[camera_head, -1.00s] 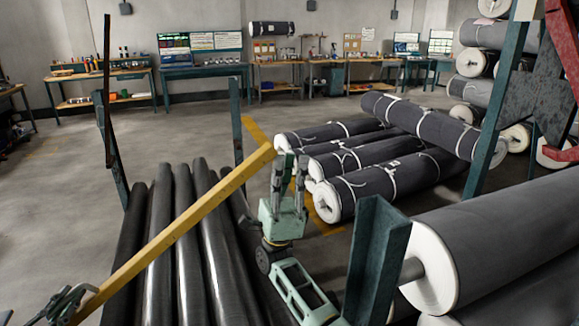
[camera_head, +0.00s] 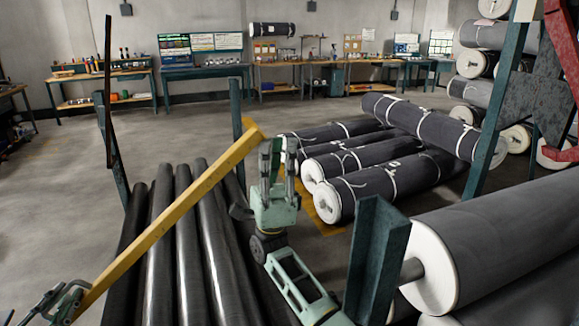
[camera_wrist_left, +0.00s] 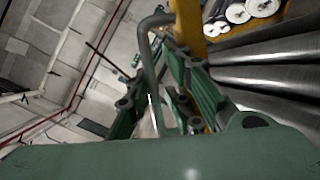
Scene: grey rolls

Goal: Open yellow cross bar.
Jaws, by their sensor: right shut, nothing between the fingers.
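The yellow cross bar (camera_head: 170,222) runs diagonally above the dark rolls in the head view, from the lower left up to its far end near a teal post. My right gripper (camera_head: 278,150) is shut and empty, upright just right of the bar's far end; I cannot tell if they touch. My left gripper (camera_head: 48,298) is at the bar's near end, at the lower left. In the left wrist view its fingers (camera_wrist_left: 163,95) are apart, with a curved grey rod (camera_wrist_left: 150,55) in front of and between them. The bar also shows there (camera_wrist_left: 188,30).
Dark rolls (camera_head: 190,250) lie under the bar. Teal posts stand at the left (camera_head: 113,155) and right front (camera_head: 375,260). A large grey roll (camera_head: 500,235) fills the right. Wrapped grey rolls (camera_head: 385,180) are stacked behind. Open floor lies at the left.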

